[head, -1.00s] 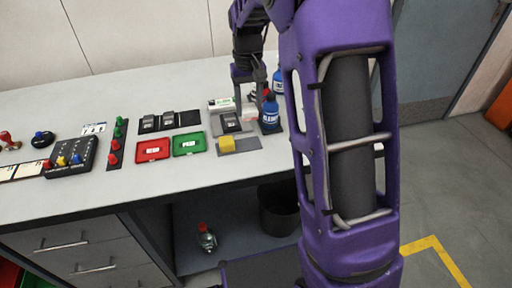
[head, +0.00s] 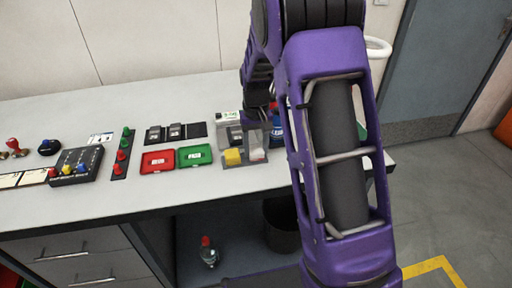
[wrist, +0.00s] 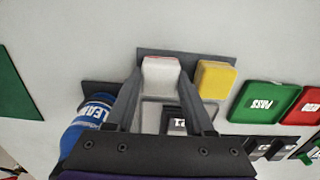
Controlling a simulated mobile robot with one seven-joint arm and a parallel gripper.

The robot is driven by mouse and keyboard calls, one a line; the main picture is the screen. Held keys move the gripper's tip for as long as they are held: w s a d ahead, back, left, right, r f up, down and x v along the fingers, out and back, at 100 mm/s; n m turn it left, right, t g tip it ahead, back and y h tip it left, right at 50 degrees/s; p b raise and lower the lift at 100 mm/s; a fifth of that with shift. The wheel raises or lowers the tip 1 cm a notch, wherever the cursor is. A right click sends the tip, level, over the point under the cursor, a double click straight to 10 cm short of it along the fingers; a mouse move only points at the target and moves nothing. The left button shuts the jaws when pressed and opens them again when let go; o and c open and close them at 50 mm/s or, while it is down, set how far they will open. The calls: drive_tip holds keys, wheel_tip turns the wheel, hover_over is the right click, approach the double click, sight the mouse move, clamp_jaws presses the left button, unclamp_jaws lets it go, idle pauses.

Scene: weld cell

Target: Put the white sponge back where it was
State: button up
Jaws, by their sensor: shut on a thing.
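The white sponge (wrist: 161,75) is between the two fingers of my gripper (wrist: 160,84) in the wrist view, and the gripper is shut on it. In the head view the white sponge (head: 257,154) is at the right part of a flat grey plate (wrist: 189,58), beside the yellow sponge (head: 233,157). The yellow sponge also shows in the wrist view (wrist: 215,80), a small gap away. I cannot tell whether the white sponge touches the plate. My arm hides part of the area in the head view.
A blue bottle (wrist: 88,122) stands close beside my gripper. A grey holder with a dark block (wrist: 174,122) lies under the gripper. Green (head: 195,156) and red (head: 158,161) trays lie to the left on the bench. The bench's front edge is close to the plate.

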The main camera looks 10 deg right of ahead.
sight(256, 149)
drive_tip(key=shift+f, duration=0.15)
drive_tip(key=o, duration=1.3)
wheel_tip(256, 149, up, 12)
drive_tip(key=p, duration=0.1)
drive_tip(key=shift+r, duration=0.2)
